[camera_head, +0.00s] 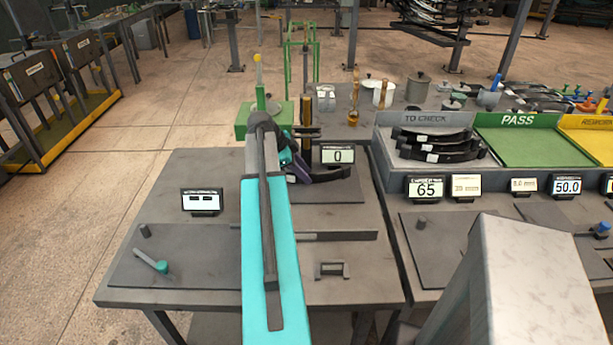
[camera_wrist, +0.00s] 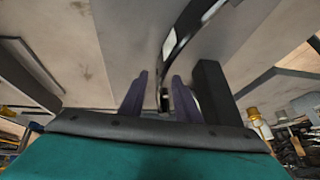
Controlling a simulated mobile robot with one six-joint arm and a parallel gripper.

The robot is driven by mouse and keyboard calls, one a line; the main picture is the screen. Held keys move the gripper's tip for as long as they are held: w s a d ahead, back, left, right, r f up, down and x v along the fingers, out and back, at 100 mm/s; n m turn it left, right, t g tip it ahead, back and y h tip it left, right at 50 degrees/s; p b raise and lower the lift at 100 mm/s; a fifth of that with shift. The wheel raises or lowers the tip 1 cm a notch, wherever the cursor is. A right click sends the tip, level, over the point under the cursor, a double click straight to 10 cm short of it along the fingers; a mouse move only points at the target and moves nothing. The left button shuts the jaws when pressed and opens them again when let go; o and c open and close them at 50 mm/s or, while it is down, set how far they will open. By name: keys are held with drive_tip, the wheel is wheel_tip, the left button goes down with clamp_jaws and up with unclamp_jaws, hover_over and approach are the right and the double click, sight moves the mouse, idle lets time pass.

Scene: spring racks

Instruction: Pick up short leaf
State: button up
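A dark curved leaf (camera_head: 332,175) lies on the grey plate of the left table, just below the display reading 0. I take it for the short leaf. My gripper (camera_head: 292,172) is at its left end, partly hidden behind my turquoise arm. In the wrist view, the leaf (camera_wrist: 178,42) runs from the top right down between the two purple fingers of my gripper (camera_wrist: 160,98). The fingers are apart, with gaps visible beside the leaf. Where the leaf ends between them is hard to make out.
A TO CHECK tray (camera_head: 383,143) at right holds several dark leaves. A green PASS tray (camera_head: 520,147) and yellow REWORK tray (camera_head: 590,145) adjoin it. A brown post (camera_head: 306,115) stands behind the leaf. A dark post (camera_wrist: 213,90) rises right of my fingers.

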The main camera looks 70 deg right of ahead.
clamp_jaws()
drive_tip(key=shift+d, duration=0.1)
idle(0.4)
drive_tip(key=shift+w+r, duration=0.15)
drive_tip(key=shift+w+a+r+b, duration=0.35)
drive_tip(key=shift+w+a+r, duration=0.05)
drive_tip(key=shift+w+r, duration=0.15)
drive_tip(key=w+a+r+b, duration=0.2)
drive_tip(key=w+a+r, duration=0.4)
drive_tip(key=w+a, duration=0.2)
drive_tip(key=shift+w+r+b, duration=0.35)
drive_tip(key=shift+w+b, duration=0.05)
drive_tip(key=shift+w, duration=0.45)
